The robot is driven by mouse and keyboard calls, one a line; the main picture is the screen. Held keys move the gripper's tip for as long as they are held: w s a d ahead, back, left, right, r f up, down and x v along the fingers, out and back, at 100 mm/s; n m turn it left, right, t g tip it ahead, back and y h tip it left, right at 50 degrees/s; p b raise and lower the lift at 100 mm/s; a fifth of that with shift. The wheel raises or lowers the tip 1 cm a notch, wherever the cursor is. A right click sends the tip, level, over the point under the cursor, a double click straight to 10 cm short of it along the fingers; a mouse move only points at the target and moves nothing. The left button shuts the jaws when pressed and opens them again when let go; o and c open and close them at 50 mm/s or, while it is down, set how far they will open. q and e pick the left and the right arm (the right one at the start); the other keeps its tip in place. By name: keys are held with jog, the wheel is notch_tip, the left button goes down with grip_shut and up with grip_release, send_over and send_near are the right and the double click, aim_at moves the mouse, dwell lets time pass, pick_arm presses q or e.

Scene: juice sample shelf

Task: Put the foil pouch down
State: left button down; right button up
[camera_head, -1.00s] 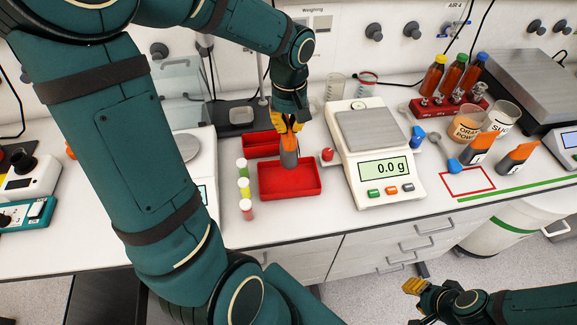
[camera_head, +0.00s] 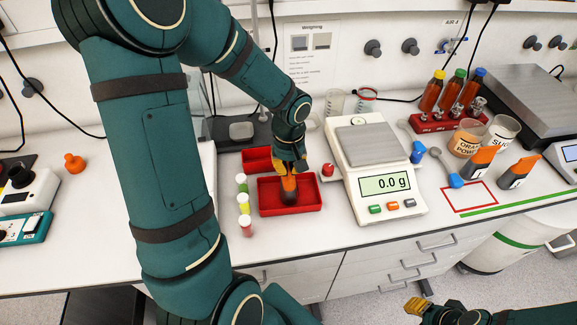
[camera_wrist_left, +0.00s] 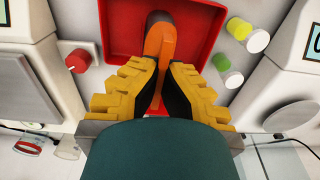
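The foil pouch (camera_head: 289,184), orange above and dark below, stands in the larger red tray (camera_head: 315,203). In the left wrist view the pouch (camera_wrist_left: 159,42) shows as an orange strip running between the fingers, over the tray (camera_wrist_left: 112,30).
Several capped vials (camera_head: 243,203) stand close left of the tray. The balance (camera_head: 385,185) reading 0.0 g is to its right. A smaller red tray (camera_head: 256,158) lies behind. Two similar pouches (camera_head: 478,164) stand near a red outlined square (camera_head: 469,197).

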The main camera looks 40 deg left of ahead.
pick_arm(q)
jog(key=shift+f, duration=0.1)
jog(key=c, duration=1.1)
grip_release()
jog(key=shift+c, duration=0.2)
jog(key=shift+r, duration=0.3)
notch_tip(320, 180, up, 12)
jog(key=p, duration=0.1)
jog(key=shift+f+p, duration=0.15)
jog(key=shift+p, duration=0.15)
